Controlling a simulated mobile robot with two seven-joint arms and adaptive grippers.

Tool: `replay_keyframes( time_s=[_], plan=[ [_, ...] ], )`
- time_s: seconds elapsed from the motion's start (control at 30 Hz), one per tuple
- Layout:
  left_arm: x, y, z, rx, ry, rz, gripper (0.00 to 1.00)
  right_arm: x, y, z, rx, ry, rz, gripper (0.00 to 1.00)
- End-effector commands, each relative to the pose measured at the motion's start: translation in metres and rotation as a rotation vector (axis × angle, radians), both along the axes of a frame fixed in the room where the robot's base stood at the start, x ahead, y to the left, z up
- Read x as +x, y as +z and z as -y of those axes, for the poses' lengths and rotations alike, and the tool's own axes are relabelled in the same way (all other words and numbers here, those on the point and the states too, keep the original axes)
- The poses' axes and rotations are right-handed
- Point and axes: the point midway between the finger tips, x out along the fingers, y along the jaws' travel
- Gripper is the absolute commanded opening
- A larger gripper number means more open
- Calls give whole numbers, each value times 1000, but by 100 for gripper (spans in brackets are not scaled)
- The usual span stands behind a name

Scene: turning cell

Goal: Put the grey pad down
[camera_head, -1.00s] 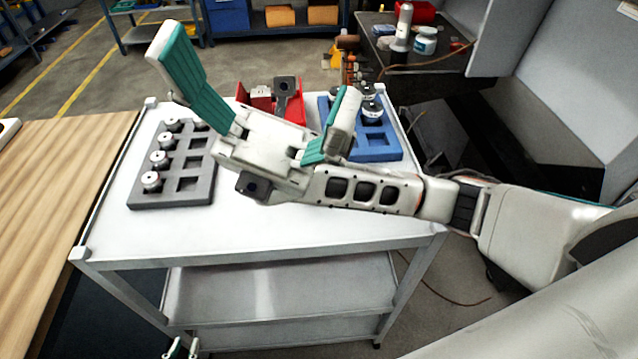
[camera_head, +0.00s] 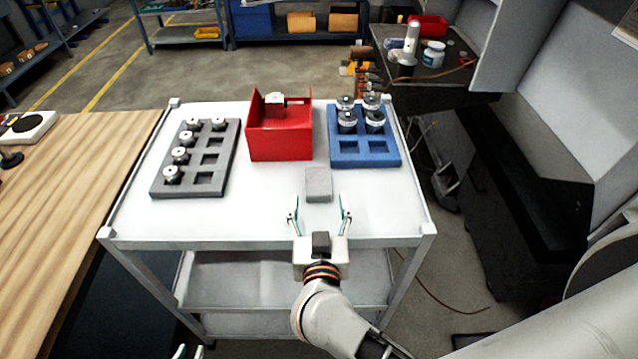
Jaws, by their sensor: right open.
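The grey pad (camera_head: 318,185) is a small rounded block that appears to lie flat on the white cart top (camera_head: 260,212), in front of the red bin. My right gripper (camera_head: 319,202) is open at the front of the cart. Its two teal-lined fingers stand left and right of the pad's near end, with a gap on each side, and it holds nothing. Only the tips of my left gripper (camera_head: 190,351) show at the bottom edge; the rest of it is out of the picture.
A red bin (camera_head: 280,143) with a part in it stands behind the pad. A grey tray (camera_head: 189,189) with several metal parts is at left, a blue tray (camera_head: 366,156) with several parts at right. A wooden table (camera_head: 60,200) adjoins on the left. The cart's front left is clear.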

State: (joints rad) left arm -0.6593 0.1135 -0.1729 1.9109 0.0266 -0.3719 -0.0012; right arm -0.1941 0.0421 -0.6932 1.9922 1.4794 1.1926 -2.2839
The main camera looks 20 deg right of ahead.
Motion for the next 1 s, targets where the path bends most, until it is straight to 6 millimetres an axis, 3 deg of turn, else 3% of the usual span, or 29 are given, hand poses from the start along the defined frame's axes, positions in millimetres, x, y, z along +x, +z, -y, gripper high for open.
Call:
replay_keyframes(
  time_s=[0.6,0.93,1.0],
  plan=[
    [5,2,-6,13,-7,8,21,65,-15,19,3,1,-5,63],
    [4,2,-4,9,-5,7,21,72,-16,21,4,1,-6,63],
    [4,1,-3,7,-3,7,21,72,-16,21,4,1,-6,47]
  ],
)
